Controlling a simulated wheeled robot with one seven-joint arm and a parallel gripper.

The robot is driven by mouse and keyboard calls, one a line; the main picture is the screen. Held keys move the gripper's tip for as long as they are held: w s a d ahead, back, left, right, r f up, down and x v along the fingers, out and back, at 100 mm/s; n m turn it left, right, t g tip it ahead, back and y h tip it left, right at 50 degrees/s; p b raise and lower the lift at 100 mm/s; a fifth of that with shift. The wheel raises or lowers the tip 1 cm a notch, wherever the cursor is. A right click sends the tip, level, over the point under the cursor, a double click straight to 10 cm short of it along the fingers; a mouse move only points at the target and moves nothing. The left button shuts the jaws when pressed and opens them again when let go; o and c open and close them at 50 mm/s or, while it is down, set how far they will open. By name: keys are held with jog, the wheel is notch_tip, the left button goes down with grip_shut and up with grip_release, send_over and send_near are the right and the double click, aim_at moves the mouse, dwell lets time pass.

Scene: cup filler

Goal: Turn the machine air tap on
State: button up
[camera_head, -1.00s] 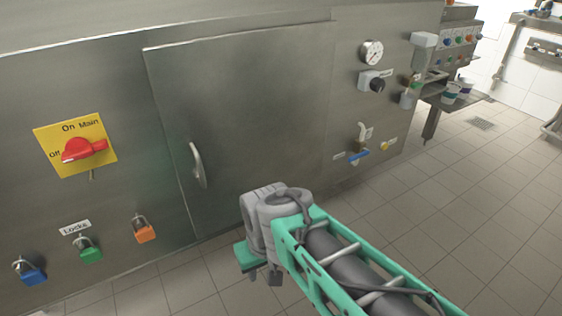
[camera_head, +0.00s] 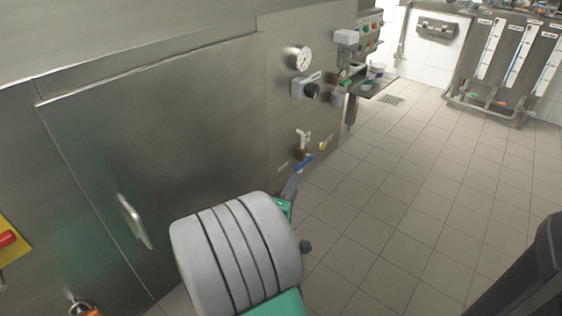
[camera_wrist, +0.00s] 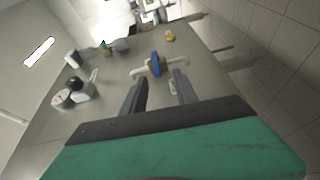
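The air tap is a white pipe fitting (camera_head: 303,138) with a blue lever handle (camera_head: 305,163), low on the machine's steel front panel. In the wrist view, the blue handle (camera_wrist: 156,64) lies crosswise to the white pipe. My gripper (camera_wrist: 160,77) is open, with one finger on each side of the blue handle in that picture. Its fingertips are close to the handle; I cannot tell whether they touch it. In the head view my wrist hides most of the gripper, and a finger shows just below the handle.
A small yellow handle (camera_head: 326,143) is right of the tap. A pressure gauge (camera_head: 300,57) and a black knob (camera_head: 311,91) are above. A shelf with cups (camera_head: 375,70) juts out beyond. The tiled floor (camera_head: 400,215) on the right is clear.

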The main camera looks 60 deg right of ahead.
aim_at(299, 170)
jog(key=shift+n, duration=0.4)
jog(key=x, duration=0.8)
jog(key=shift+w+r, duration=0.1)
jog(key=shift+r, duration=0.25)
jog(key=shift+a, duration=0.1)
grip_shut()
dwell(0.4)
